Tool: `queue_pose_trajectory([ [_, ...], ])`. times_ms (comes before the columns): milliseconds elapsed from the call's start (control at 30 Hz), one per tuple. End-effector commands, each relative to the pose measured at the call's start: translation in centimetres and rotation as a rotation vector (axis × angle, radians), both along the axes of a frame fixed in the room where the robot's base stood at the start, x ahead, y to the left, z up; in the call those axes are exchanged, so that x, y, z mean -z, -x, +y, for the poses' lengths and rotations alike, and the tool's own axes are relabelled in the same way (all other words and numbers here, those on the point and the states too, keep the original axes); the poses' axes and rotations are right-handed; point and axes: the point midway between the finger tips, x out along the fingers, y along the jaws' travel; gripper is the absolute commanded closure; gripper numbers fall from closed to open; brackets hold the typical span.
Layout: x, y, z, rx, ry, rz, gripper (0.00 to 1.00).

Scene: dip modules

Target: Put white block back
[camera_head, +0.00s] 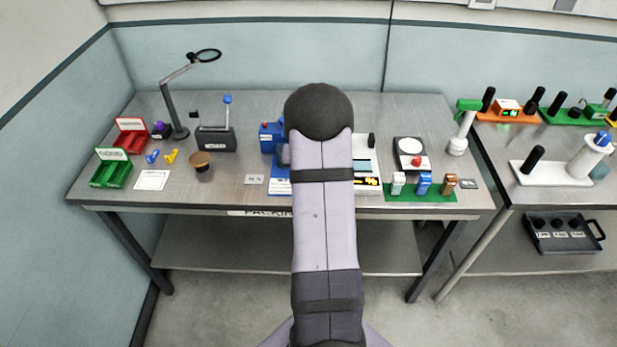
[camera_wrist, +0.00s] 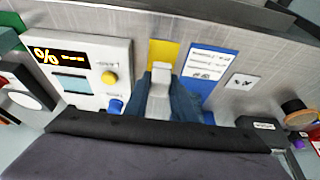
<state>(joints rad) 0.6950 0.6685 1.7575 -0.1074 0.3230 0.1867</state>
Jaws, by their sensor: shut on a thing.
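In the wrist view a small white block (camera_wrist: 160,95) with a narrower top stands between two dark bluish sides, which look like the fingers of my gripper (camera_wrist: 162,82). My gripper is shut on it, over or near a yellow patch (camera_wrist: 163,53). In the head view my arm hides the gripper and this block. Another white block (camera_head: 398,183) stands upright on a green mat (camera_head: 420,197) at the bench's front right, beside a blue block (camera_head: 423,184) and a brown block (camera_head: 448,186).
A white panel with a lit display (camera_wrist: 62,57) and a blue instruction card (camera_wrist: 208,68) flank the yellow patch. A blue machine (camera_head: 268,138) stands behind, left of my arm. A round-topped device (camera_head: 409,152) stands behind the mat. Green and red bins (camera_head: 110,172) are far left.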

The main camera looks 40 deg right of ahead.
Motion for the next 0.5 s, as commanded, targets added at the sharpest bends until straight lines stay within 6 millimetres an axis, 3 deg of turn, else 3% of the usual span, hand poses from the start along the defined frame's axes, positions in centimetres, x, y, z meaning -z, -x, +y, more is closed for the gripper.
queue_pose_trajectory([
  [200,2.4,0.1,0.0,-0.001,-0.002,0.002,0.98],
  [500,2.8,0.0,0.0,0.0,0.0,0.0,0.98],
])
